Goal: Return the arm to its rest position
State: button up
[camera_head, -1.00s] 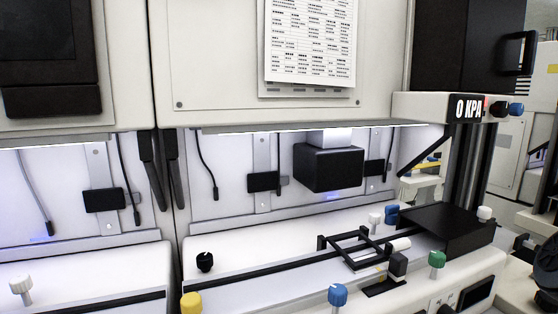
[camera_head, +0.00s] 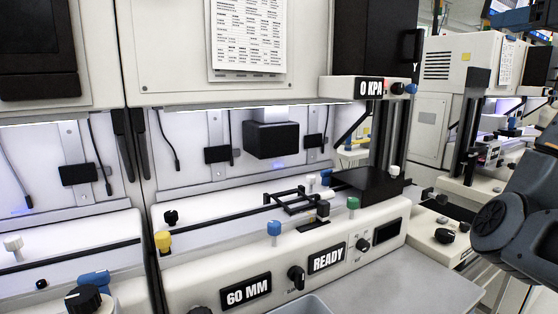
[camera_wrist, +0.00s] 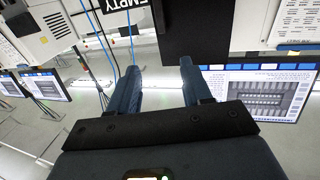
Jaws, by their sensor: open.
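My gripper (camera_wrist: 160,68) shows in the wrist view with its two dark blue fingers spread apart and nothing between them. It points toward a background of machines and monitors and touches nothing that I can see. In the head view part of my arm (camera_head: 515,220) shows at the right edge, beside the machine row. The gripper itself is outside the head view.
A bonder machine (camera_head: 300,235) fills the middle of the head view, with "READY" and "60 MM" displays and a "0 KPA" sign. A grey bench (camera_head: 420,285) lies in front. In the wrist view a monitor (camera_wrist: 262,90) is at the right, close beside the fingers.

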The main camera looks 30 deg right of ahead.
jog(key=w+a+f+m+g+h, duration=0.1)
jog(key=w+a+f, duration=0.25)
jog(key=f, duration=0.85)
jog(key=w+a+f+m+g+h, duration=0.15)
jog(key=w+f, duration=0.25)
jog(key=f, duration=0.8)
jog(key=s+a+f, duration=0.2)
jog(key=a+f, duration=0.5)
jog(key=f, duration=0.4)
jog(key=s+a+f, duration=0.3)
jog(key=a+f, duration=0.4)
jog(key=f, duration=0.4)
jog(key=s+a+f+n+y, duration=0.3)
jog(key=s+a+f, duration=0.6)
jog(key=s+a, duration=0.55)
jog(key=s+a+r+n+y, duration=0.1)
jog(key=s+a, duration=0.4)
jog(key=s, duration=0.4)
jog(key=s+a+r+n+y, duration=0.1)
jog(key=s+a+r+y, duration=0.1)
jog(key=s+a, duration=0.4)
jog(key=v, duration=0.3)
jog(key=shift+s, duration=0.25)
